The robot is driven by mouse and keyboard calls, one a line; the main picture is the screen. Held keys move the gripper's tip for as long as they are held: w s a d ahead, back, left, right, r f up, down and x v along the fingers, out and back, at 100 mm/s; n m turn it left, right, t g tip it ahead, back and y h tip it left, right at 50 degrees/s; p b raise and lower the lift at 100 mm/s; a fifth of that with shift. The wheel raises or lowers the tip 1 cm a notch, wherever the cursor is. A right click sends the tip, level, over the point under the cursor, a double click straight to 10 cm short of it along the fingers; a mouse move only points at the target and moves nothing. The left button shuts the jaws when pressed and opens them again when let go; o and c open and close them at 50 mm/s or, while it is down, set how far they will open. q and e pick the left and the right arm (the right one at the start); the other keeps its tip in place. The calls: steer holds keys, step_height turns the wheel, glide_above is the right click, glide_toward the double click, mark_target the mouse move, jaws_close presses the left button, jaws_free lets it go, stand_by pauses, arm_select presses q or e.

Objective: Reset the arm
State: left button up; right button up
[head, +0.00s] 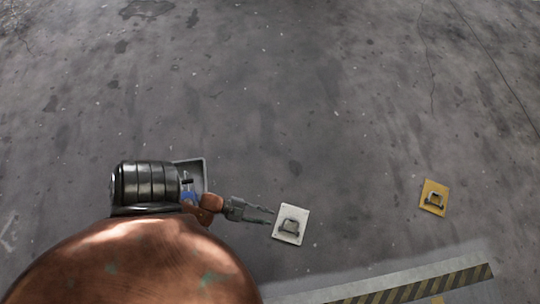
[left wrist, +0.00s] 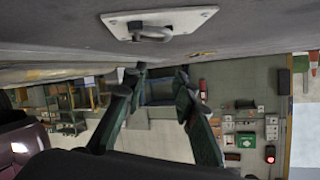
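My left arm comes in from the lower left in the head view. Its gripper (head: 270,216) is open, with two thin fingers apart and nothing between them. The fingertips are close to the left edge of a white square plate (head: 279,231) with a grey metal loop on it; I cannot tell whether they touch it. In the left wrist view the gripper (left wrist: 160,72) also shows open and empty. The white plate (left wrist: 190,18) and its loop show above the fingers there. My right gripper is in neither view.
A yellow plate (head: 427,205) with a metal loop is at the right on the grey surface (head: 300,100). A black-and-yellow striped edge (head: 420,288) runs along the lower right. A grey tray-like thing (head: 203,166) is partly hidden behind my wrist. The upper surface is clear.

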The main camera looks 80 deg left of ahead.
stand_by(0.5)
